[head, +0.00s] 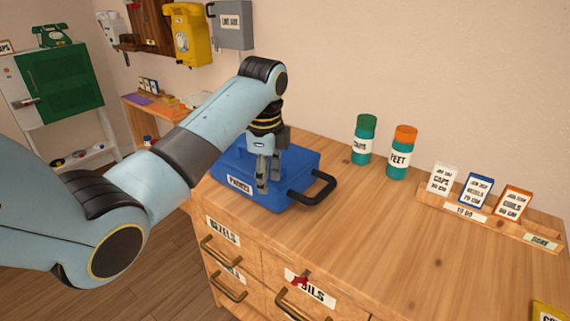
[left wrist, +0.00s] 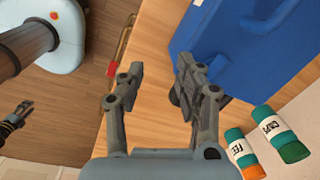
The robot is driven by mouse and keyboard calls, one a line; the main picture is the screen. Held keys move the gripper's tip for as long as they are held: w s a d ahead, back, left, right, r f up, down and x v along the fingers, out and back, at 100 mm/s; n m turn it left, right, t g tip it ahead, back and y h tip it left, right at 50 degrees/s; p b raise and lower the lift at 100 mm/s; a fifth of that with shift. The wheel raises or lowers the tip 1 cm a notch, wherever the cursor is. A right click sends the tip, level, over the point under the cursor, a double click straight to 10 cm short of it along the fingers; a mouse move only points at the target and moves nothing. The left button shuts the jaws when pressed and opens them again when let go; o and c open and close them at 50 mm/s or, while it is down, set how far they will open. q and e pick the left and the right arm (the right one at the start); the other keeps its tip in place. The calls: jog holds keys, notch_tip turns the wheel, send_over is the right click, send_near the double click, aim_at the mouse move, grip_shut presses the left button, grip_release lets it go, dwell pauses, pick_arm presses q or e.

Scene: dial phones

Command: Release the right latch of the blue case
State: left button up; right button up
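The blue case (head: 232,163) lies on the wooden cabinet top, with a white label on its front and a black handle (head: 322,188) at its right front. The left wrist view shows its blue side (left wrist: 225,40) at the upper right. My left gripper (head: 267,180) points down at the case's front, partly covering it in the head view. In the left wrist view its fingers (left wrist: 160,68) are apart with nothing between them; the right finger overlaps the case's edge. I cannot make out the right latch. What looks like my right gripper (left wrist: 20,115) is small at the left edge.
A green-capped bottle (head: 363,140) and an orange-capped bottle (head: 401,153) stand right of the case. A wooden rack (head: 440,203) with cards is further right. Drawers with handles (head: 222,250) and a red item (head: 300,280) are on the cabinet front. The top's middle is clear.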

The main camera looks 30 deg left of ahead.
pick_arm(q)
jog(key=w+a+r+m, duration=0.1)
jog(key=w+r+m, duration=0.4)
jog(key=w+r, duration=0.3)
jog(key=shift+g+h, duration=0.3)
jog(key=shift+g, duration=0.1)
jog(key=f, duration=0.6)
jog(key=s+f, duration=0.1)
jog(key=f, duration=0.2)
jog(key=shift+s+a+f, duration=0.1)
grip_shut()
